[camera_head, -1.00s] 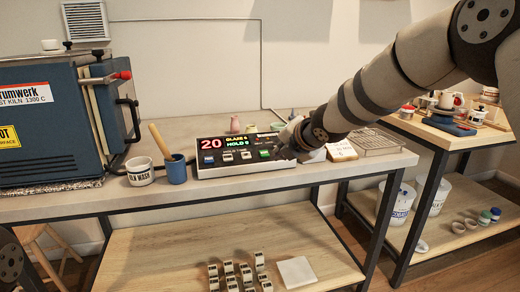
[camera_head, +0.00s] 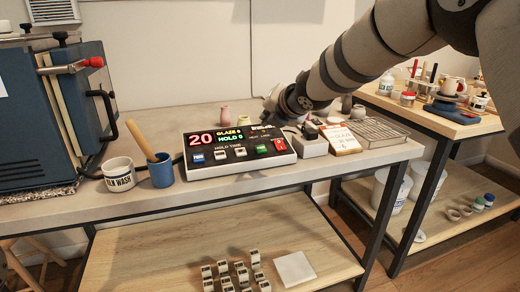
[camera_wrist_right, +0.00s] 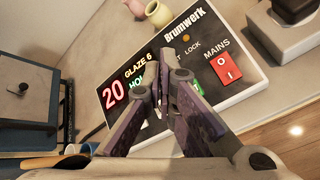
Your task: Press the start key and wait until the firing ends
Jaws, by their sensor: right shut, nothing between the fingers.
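The kiln controller (camera_head: 228,165) lies on the bench, its black face showing a red 20, GLAZE 6 and HOLD 0. A green key (camera_head: 262,149), whose label I cannot read, sits right of the blue and white keys. In the wrist view the green key (camera_wrist_right: 198,86) is partly hidden by a finger. The red mains switch (camera_head: 280,144) is at the face's right end. My right gripper (camera_head: 272,112) is shut and empty at the controller's back right; in the wrist view its tips (camera_wrist_right: 163,75) appear over the face. My left gripper is out of view.
The blue kiln (camera_head: 32,125) with a red-tipped handle stands at left. A white kiln-wash cup (camera_head: 118,177) and a blue cup (camera_head: 161,172) with a wooden handle stand beside the controller. A grey box (camera_head: 310,147), a card (camera_head: 341,139) and a wire rack (camera_head: 377,131) lie to its right.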

